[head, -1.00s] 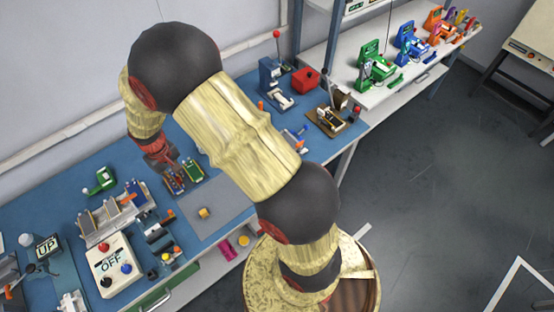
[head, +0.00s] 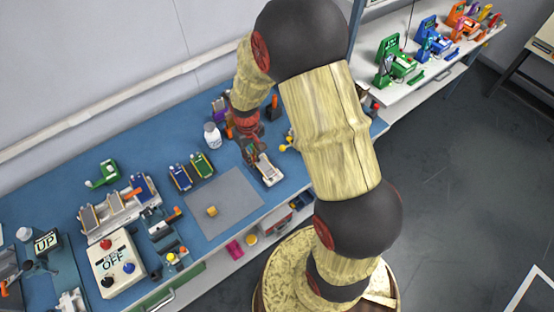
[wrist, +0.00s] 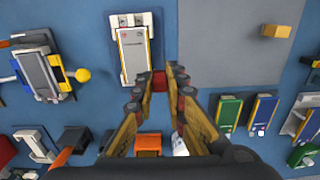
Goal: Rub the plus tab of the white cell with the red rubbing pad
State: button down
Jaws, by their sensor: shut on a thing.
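My gripper (wrist: 159,88) is shut on the red rubbing pad (wrist: 159,79), a small red block between the fingertips. The pad appears just beyond the near end of the white cell, to its right, away from the tabs. In the head view my gripper (head: 248,148) is beside the cell's far end, and the pad cannot be made out.
A grey mat (wrist: 220,45) with a yellow block (wrist: 275,31) lies right of the cell. A device with a yellow knob (wrist: 83,75) stands to the left. Green (head: 202,164) and blue (head: 180,177) cell holders and a white bottle (head: 212,136) are nearby.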

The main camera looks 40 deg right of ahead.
send_near(278, 175)
jog(key=shift+a+f+b, duration=0.25)
jog(key=shift+f+b, duration=0.4)
jog(key=shift+f, duration=0.25)
jog(key=shift+a+f+b, duration=0.2)
jog(key=shift+f+b, duration=0.45)
jog(key=shift+f, duration=0.2)
jog(key=shift+a+f+b, duration=0.25)
jog(key=shift+f+b, duration=0.4)
jog(key=shift+f, duration=0.25)
jog(key=shift+f+b, duration=0.35)
jog(key=shift+f, duration=0.25)
jog(key=shift+d, duration=0.1)
jog(key=shift+d, duration=0.7)
jog(key=shift+p, duration=0.3)
jog(key=shift+a, duration=0.15)
